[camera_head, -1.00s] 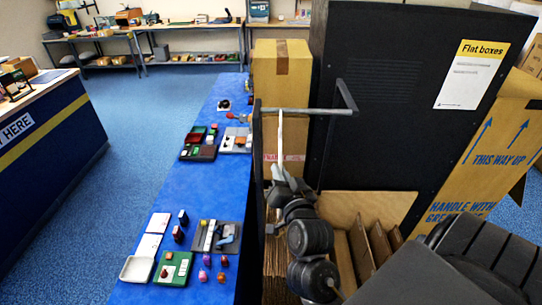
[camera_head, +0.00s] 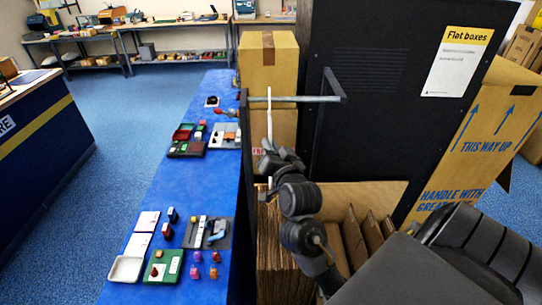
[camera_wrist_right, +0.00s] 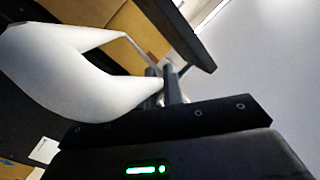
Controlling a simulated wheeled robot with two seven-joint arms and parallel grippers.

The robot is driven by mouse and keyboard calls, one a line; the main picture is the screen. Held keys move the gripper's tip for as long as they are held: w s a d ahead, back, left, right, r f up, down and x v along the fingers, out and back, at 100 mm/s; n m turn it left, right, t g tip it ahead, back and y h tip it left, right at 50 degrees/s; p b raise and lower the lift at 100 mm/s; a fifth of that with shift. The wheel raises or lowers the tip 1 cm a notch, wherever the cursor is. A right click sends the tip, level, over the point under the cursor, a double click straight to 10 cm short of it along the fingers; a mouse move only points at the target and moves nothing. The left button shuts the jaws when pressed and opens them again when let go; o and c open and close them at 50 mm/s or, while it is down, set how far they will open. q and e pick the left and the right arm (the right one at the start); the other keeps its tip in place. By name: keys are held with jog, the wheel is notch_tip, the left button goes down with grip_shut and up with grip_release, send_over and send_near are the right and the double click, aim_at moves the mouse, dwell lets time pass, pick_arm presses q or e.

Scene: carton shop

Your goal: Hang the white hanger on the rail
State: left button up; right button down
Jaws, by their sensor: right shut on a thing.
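The white hanger (camera_head: 269,118) shows edge-on as a thin upright strip in the head view. Its top end reaches a little above the grey rail (camera_head: 315,99), which it crosses in the picture; I cannot tell whether they touch. My right gripper (camera_head: 269,148) is shut on the hanger, below the rail. In the right wrist view the broad white hanger (camera_wrist_right: 50,68) runs into the gripper's fingers (camera_wrist_right: 166,85). Its hook is not clear there. My left gripper is in neither view.
The rail sits on a dark frame (camera_head: 314,135) beside a tall black panel (camera_head: 390,90). A carton (camera_head: 268,60) stands behind it. A blue table (camera_head: 205,180) with trays and small items lies left. Flat cardboard (camera_head: 280,240) stands under my right arm.

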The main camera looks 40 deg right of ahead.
jog(key=shift+w+d+f+b, duration=0.1)
jog(key=shift+w+d+b, duration=0.6)
jog(key=shift+w, duration=0.25)
jog(key=shift+f+b, duration=0.7)
jog(key=shift+f, duration=0.35)
jog(key=c, duration=1.4)
grip_release()
jog(key=shift+c, duration=0.2)
